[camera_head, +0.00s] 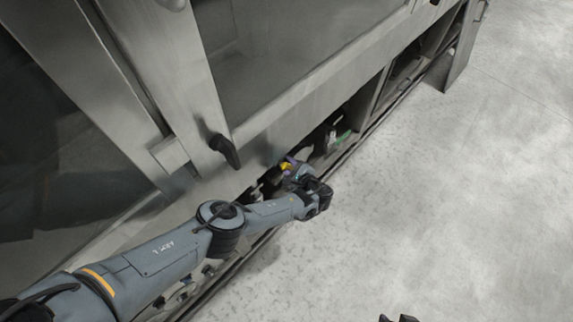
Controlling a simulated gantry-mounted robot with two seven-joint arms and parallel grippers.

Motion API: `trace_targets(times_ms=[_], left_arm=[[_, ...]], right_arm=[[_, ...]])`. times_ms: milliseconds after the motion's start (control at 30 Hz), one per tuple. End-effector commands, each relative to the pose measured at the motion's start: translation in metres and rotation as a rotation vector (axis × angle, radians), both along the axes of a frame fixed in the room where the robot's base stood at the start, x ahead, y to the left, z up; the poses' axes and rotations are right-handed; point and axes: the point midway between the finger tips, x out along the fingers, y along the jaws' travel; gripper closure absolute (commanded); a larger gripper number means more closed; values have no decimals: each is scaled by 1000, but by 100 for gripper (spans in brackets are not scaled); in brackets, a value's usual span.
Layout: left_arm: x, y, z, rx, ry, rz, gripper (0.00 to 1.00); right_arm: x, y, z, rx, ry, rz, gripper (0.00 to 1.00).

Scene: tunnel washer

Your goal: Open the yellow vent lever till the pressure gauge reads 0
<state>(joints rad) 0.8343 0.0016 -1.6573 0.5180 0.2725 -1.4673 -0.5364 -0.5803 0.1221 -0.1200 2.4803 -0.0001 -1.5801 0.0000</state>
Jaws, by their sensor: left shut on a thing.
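The yellow vent lever (284,166) shows as a small yellow patch low in the opening under the washer's steel front. My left gripper (289,167) is at the lever and shut on it. The gripper and wrist hide most of the lever, so its angle cannot be told. I cannot make out the pressure gauge or its reading. Two small dark tips at the bottom edge look like part of my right gripper (398,319). Too little of it shows to tell its state.
The steel washer front (300,100) slopes across the upper left, with a black handle (226,151) above my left forearm. A green part (343,137) sits in the lower opening beyond my gripper. A low rail runs along the base. The grey floor (460,200) at right is clear.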

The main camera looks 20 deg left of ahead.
Motion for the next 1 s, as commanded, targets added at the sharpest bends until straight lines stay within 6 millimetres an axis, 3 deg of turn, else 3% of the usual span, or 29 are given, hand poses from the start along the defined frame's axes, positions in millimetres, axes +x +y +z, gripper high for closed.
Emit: trace_targets(times_ms=[467,500,600,1000], left_arm=[[1,0,1,-5,-17,1,100],[1,0,1,-6,-17,1,67],[1,0,1,-6,-16,0,52],[-2,-5,3,-6,-15,0,51]], right_arm=[[0,-1,0,-3,1,1,57],[0,0,0,-2,0,2,57],[0,0,0,0,0,0,57],[0,2,4,7,0,-4,57]])
